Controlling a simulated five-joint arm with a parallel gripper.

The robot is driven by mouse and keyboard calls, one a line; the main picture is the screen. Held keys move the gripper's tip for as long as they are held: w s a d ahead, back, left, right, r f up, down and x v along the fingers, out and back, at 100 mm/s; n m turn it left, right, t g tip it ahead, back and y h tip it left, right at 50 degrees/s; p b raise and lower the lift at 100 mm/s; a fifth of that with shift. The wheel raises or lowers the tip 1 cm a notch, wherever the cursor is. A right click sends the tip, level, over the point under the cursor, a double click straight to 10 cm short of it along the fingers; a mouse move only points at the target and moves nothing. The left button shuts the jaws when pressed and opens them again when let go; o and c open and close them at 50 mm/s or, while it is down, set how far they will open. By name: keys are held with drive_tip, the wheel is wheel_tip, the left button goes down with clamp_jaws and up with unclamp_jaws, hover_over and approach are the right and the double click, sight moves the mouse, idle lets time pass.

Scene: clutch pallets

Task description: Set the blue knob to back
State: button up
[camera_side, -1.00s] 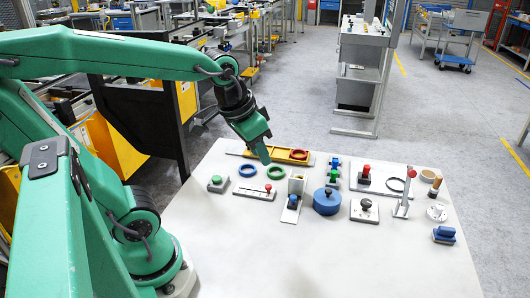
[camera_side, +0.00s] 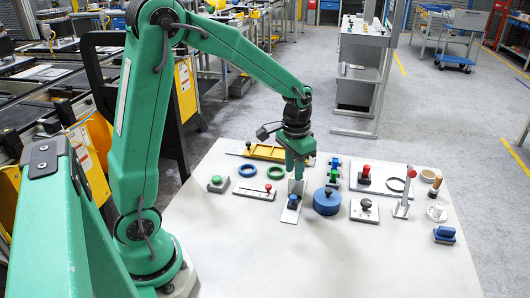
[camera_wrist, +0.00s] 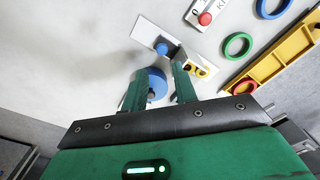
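A small blue knob (camera_side: 293,199) stands on a narrow pale plate (camera_side: 289,214) near the middle of the table. In the wrist view the blue knob (camera_wrist: 162,48) is just beyond my fingers, on its pale plate (camera_wrist: 146,32). My gripper (camera_side: 297,176) points down above the back end of that plate, behind the knob, and hides much of the pale block there. In the wrist view my gripper (camera_wrist: 158,78) has its two green fingers apart, with nothing held between them. The knob appears clear of both fingers.
A blue drum with a dark top knob (camera_side: 326,203) stands close on the right. Left are a plate with a red button (camera_side: 268,189), a green ring (camera_side: 276,172) and a blue ring (camera_side: 247,169). A yellow tray (camera_side: 264,152) lies behind. The front table is clear.

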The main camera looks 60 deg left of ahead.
sight(293, 196)
drive_tip(key=shift+w+a+f, duration=0.15)
drive_tip(key=shift+w+f, duration=0.2)
drive_tip(key=shift+f, duration=0.4)
drive_tip(key=shift+f, duration=3.85)
clamp_jaws()
